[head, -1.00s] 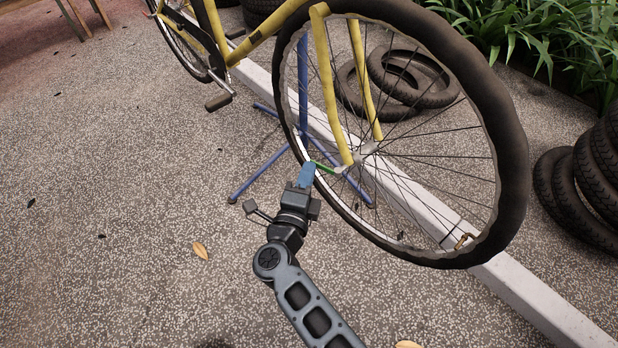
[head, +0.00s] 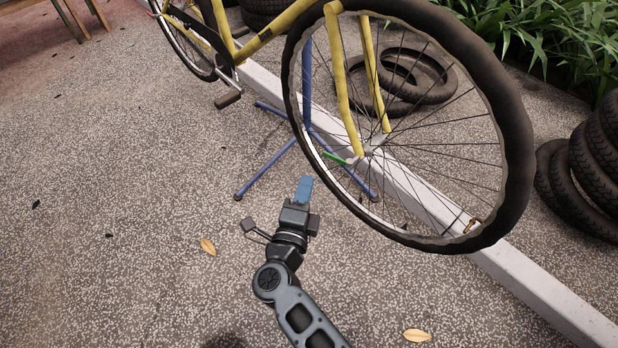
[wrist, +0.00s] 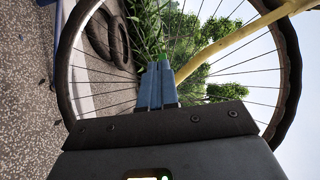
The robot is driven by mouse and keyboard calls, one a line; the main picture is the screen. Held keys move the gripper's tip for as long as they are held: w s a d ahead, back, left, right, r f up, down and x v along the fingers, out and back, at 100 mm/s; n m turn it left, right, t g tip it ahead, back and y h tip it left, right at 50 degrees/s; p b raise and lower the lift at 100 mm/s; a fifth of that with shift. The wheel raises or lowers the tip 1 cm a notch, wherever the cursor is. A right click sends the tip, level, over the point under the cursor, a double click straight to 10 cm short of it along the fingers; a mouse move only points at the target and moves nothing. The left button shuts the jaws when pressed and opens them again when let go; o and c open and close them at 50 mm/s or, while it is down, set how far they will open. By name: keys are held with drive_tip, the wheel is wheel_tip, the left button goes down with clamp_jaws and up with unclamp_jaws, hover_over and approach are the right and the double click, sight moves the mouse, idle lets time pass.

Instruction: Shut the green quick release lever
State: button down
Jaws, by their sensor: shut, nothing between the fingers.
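The green quick release lever (head: 335,158) sticks out to the left from the front wheel's hub (head: 372,156), at the lower end of the yellow fork (head: 345,110). In the wrist view a green bit of the lever (wrist: 163,57) shows just beyond the fingertips. My gripper (head: 305,182), with blue fingers, is shut and empty. It is in front of the wheel, below and left of the lever in the head view, with a gap between them. The wrist view shows the two fingers (wrist: 157,75) pressed together. The lever's inner end is hard to make out.
The front wheel's tyre (head: 517,130) and thin spokes surround the hub. A blue stand (head: 268,168) has legs spread below the bike. A white kerb beam (head: 540,295) runs behind the wheel. Stacked tyres (head: 565,190) stand at right.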

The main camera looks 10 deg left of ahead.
drive_tip(key=s+a, duration=0.2)
drive_tip(key=s, duration=0.4)
drive_tip(key=shift+s+a, duration=0.3)
drive_tip(key=shift+a, duration=0.05)
